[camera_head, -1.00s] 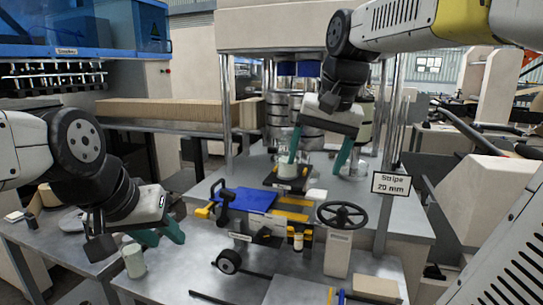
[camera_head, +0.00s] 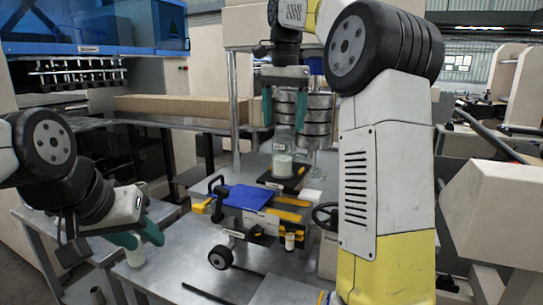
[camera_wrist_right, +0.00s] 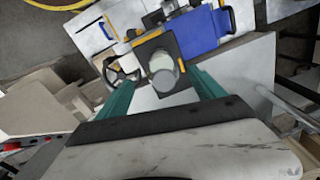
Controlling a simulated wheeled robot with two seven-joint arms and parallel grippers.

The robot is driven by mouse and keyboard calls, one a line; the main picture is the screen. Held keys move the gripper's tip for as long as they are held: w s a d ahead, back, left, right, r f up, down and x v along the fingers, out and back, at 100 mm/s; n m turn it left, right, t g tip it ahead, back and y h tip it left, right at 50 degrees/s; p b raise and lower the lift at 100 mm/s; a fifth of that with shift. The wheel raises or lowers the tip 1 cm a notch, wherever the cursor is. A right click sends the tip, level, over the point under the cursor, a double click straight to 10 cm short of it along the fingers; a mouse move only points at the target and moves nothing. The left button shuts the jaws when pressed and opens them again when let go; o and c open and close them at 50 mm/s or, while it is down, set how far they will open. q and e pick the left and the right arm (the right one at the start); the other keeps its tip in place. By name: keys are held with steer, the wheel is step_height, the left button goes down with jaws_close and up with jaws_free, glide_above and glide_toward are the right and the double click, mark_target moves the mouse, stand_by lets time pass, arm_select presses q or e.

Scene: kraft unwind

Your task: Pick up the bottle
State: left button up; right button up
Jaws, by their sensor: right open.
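The bottle (camera_head: 282,163) is clear with whitish contents and a pale label. It stands upright on a small black stand (camera_head: 288,180) at the middle of the machine table. My right gripper (camera_head: 284,108) is open and empty, pointing down above the bottle, with its teal fingers apart. In the right wrist view the bottle (camera_wrist_right: 164,74) is seen from above, between and beyond the two fingertips (camera_wrist_right: 158,82). My left gripper (camera_head: 138,236) is at the lower left, its teal fingers apart, by a pale cylinder (camera_head: 135,256). Whether they touch is unclear.
Stacked metal rollers (camera_head: 318,122) and upright posts stand close behind the bottle. A blue plate (camera_head: 250,197) with yellow parts lies in front. A handwheel (camera_head: 322,215) is partly hidden by my right arm. A long cardboard stack (camera_head: 180,106) lies at the back left.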

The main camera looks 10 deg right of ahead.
mark_target(283, 145)
steer(key=shift+w+m, duration=0.3)
steer(key=shift+w, duration=0.2)
steer(key=shift+f, duration=0.35)
steer(key=shift+d+f, duration=0.1)
steer(key=shift+f, duration=3.45)
jaws_close()
steer(key=shift+r, duration=0.1)
